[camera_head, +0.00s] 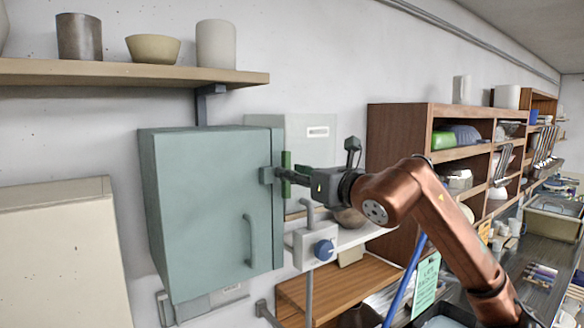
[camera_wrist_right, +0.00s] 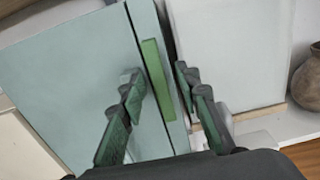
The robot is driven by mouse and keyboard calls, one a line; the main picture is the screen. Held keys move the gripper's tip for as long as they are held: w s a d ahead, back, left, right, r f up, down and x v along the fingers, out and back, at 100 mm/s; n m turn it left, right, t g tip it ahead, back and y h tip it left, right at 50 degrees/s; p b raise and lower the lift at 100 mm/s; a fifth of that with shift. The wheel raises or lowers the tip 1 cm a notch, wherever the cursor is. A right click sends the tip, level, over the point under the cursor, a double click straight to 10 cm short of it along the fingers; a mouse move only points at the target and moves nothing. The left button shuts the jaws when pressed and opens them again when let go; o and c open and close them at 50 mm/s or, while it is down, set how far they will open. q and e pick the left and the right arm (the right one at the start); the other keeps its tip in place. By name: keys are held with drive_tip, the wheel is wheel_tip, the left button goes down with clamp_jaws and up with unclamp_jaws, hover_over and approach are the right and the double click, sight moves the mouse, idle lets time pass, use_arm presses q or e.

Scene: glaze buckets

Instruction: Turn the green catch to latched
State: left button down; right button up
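The green catch (camera_head: 286,160) is a narrow upright bar at the right edge of the teal cabinet (camera_head: 200,215). It also shows in the right wrist view as a long green bar (camera_wrist_right: 152,62) along the cabinet's edge, nearly parallel to it. My right gripper (camera_head: 281,175) reaches in from the right to the catch. In the right wrist view my right gripper (camera_wrist_right: 159,77) is open, with one finger pair on each side of the bar and visible gaps. Contact cannot be told. My left gripper is not in view.
The cabinet has a curved door handle (camera_head: 249,240). Below the gripper is a grey box with a blue knob (camera_head: 324,250). A shelf (camera_head: 130,74) with pots hangs above. A brown pot (camera_wrist_right: 306,82) stands to the right. Wooden shelving (camera_head: 398,180) stands behind my right arm.

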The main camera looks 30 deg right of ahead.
drive_tip(key=shift+w+a, duration=0.15)
drive_tip(key=shift+w, duration=0.05)
clamp_jaws()
idle(0.3)
